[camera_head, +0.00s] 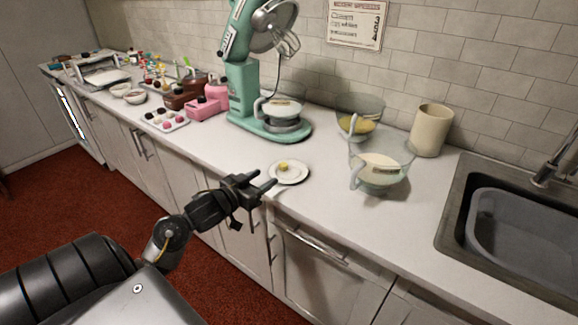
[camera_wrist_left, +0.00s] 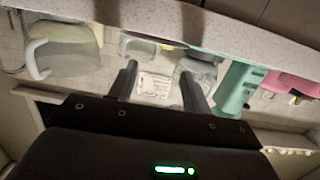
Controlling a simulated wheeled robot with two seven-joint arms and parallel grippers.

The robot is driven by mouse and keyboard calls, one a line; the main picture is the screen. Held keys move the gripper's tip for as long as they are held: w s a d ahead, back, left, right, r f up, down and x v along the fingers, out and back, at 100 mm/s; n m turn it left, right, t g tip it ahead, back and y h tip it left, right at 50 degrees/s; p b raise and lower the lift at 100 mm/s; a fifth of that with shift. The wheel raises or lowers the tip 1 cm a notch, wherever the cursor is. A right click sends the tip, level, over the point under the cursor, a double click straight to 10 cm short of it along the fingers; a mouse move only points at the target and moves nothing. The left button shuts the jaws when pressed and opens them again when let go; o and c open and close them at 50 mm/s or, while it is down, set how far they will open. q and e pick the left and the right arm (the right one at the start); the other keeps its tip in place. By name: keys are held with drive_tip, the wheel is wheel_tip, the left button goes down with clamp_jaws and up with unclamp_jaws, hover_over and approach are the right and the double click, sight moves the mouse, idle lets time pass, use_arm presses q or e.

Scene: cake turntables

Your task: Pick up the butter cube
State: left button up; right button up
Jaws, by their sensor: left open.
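The butter cube (camera_head: 284,166) is a small yellow block on a white round plate (camera_head: 294,178) near the counter's front edge, left of centre. My left gripper (camera_head: 267,179) is open and empty. In the head view it is just to the left and front of the plate, by the counter edge, apart from the cube. In the left wrist view its two fingers (camera_wrist_left: 158,78) are spread with nothing between them that I can tell is held. The cube cannot be made out there. My right gripper is out of view.
A teal stand mixer (camera_head: 242,88) stands behind the plate. A glass jug of pale contents (camera_head: 378,172) stands to the right, a jug of yellow contents (camera_head: 357,124) behind it. A beige canister (camera_head: 431,130) and sink (camera_head: 448,222) are further right. Counter in front is clear.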

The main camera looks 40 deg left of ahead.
sight(281, 165)
use_arm(q)
drive_tip(key=shift+w+a, duration=0.2)
drive_tip(key=w, duration=0.3)
drive_tip(key=shift+w+a+f, duration=0.15)
drive_tip(key=shift+a+f, duration=0.2)
drive_tip(key=shift+w, duration=0.3)
drive_tip(key=w, duration=0.2)
drive_tip(key=w+f, duration=0.1)
drive_tip(key=w, duration=0.2)
drive_tip(key=shift+s, duration=0.1)
clamp_jaws()
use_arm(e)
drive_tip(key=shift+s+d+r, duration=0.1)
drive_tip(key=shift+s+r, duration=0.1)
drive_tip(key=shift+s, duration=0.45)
